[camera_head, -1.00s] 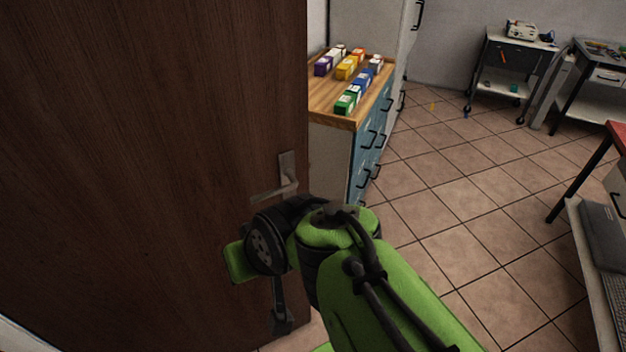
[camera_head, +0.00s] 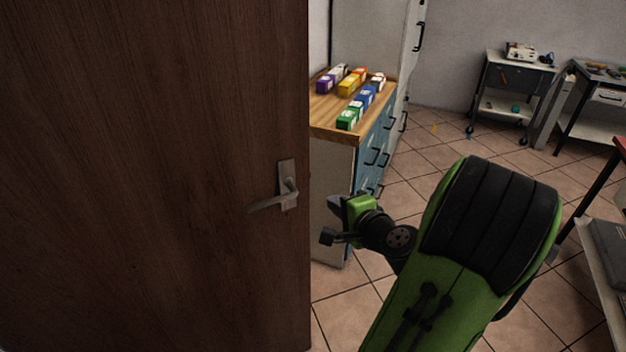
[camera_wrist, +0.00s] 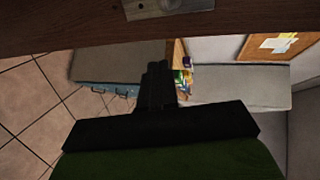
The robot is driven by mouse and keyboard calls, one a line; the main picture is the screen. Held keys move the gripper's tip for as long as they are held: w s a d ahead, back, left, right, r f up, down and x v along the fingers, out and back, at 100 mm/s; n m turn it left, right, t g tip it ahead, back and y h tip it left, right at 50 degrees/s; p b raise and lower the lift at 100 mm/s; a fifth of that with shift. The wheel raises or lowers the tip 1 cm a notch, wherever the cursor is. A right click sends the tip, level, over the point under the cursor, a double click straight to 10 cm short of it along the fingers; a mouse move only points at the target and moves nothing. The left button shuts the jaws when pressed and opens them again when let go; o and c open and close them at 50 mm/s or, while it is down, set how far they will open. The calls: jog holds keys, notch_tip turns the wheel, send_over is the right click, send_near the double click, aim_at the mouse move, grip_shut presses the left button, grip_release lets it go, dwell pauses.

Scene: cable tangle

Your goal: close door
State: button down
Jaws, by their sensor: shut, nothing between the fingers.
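The dark brown wooden door (camera_head: 150,150) fills the left of the head view, with its free edge near the middle. It stands ajar, with the room visible past that edge. A metal lever handle (camera_head: 275,195) is on its face near the edge. My gripper (camera_head: 330,218) is just right of the door's edge, apart from the handle. In the wrist view the shut fingers (camera_wrist: 157,72) are together and empty. There the door (camera_wrist: 70,28) runs along the top, with a metal plate (camera_wrist: 165,8) on it.
A blue-fronted cabinet (camera_head: 365,165) with a wooden top bears several coloured boxes (camera_head: 355,95) behind the door's edge.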

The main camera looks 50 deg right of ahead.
aim_at(308, 180)
jog(key=x, duration=0.7)
jog(key=r+x, duration=0.1)
jog(key=x, duration=0.2)
jog(key=shift+w+d, duration=0.15)
jog(key=shift+w, duration=0.35)
